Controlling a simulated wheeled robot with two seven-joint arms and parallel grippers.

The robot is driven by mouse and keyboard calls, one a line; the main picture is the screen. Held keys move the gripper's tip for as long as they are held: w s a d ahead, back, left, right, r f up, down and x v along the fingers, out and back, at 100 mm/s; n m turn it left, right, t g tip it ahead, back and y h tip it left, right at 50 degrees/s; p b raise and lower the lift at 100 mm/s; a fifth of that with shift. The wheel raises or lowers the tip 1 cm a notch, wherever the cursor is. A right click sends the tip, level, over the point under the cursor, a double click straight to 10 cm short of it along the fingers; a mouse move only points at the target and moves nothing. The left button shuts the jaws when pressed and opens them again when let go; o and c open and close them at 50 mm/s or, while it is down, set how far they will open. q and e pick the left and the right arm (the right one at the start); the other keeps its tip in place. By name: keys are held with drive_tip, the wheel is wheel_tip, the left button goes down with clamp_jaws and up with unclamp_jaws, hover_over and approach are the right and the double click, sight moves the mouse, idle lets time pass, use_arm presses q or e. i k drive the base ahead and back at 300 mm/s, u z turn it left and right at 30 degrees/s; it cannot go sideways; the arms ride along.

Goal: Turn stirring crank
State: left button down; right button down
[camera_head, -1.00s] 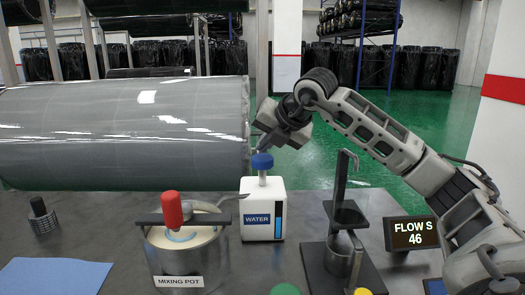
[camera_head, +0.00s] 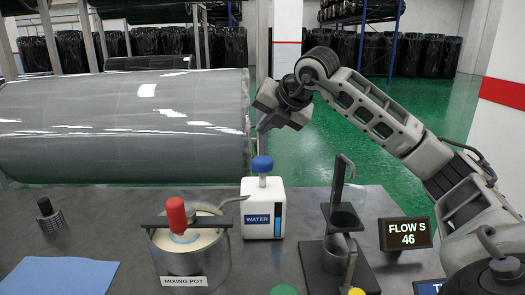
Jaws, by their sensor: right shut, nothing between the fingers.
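The mixing pot (camera_head: 190,268) is a metal pot with a label, standing on the dark table at the front left of centre. It holds a pale cream liquid. A dark bar crosses its top, and the red crank handle (camera_head: 177,217) stands upright over it. My right gripper (camera_head: 262,127) is shut and empty, in the air behind and above the blue-topped water dispenser (camera_head: 263,205), to the upper right of the pot. It is apart from the crank. My left gripper is not in view.
A flow test stand (camera_head: 338,250) and a display reading 46 (camera_head: 408,234) stand right of the dispenser. A large grey wrapped roll (camera_head: 120,130) spans behind the table.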

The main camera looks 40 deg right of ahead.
sight(179, 215)
drive_tip(key=k, duration=1)
